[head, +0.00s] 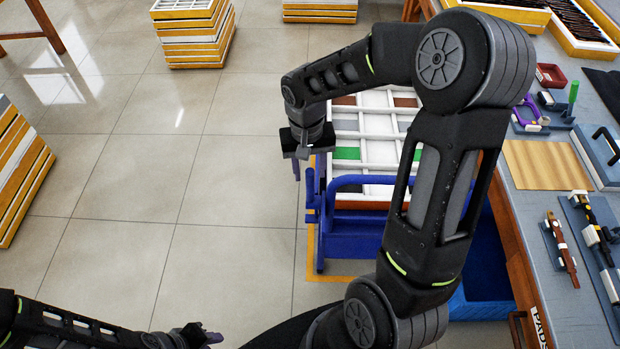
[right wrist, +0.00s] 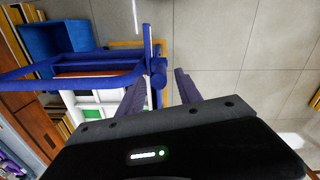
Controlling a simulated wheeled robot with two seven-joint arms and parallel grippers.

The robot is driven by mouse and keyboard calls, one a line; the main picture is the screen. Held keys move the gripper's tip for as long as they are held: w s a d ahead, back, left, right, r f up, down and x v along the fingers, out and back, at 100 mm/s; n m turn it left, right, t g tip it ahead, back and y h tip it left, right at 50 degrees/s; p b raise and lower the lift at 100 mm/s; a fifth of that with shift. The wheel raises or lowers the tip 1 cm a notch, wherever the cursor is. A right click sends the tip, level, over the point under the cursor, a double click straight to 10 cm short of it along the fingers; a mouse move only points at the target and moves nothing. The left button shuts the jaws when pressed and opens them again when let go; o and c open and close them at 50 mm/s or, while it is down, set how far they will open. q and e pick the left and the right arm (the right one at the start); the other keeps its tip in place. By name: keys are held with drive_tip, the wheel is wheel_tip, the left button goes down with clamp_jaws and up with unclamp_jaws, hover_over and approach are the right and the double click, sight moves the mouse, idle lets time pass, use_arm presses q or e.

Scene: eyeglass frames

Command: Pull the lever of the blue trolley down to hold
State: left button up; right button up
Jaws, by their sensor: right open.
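The blue trolley (head: 345,246) stands in the middle of the head view, with a tray of white-walled compartments on it. Its lever (head: 311,196) appears as a short blue piece at the trolley's left corner. My right gripper (head: 305,168) is open, pointing down above that corner. In the right wrist view, the open fingers (right wrist: 160,92) lie on either side of the blue lever end (right wrist: 157,72); contact cannot be told. The trolley's blue rail (right wrist: 85,63) runs left from there. My left gripper (head: 205,336) is low at the bottom edge, small and dark, its jaws unclear.
A workbench (head: 590,300) with tools and trays runs along the right side. A blue bin (head: 485,275) sits beside the trolley, by the bench. Stacked yellow-edged trays (head: 195,35) stand at the back and far left. The tiled floor (head: 150,190) left of the trolley is clear.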

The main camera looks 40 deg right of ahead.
hover_over(310, 194)
drive_tip(key=shift+f, duration=2.25)
drive_tip(key=shift+c, duration=0.3)
clamp_jaws()
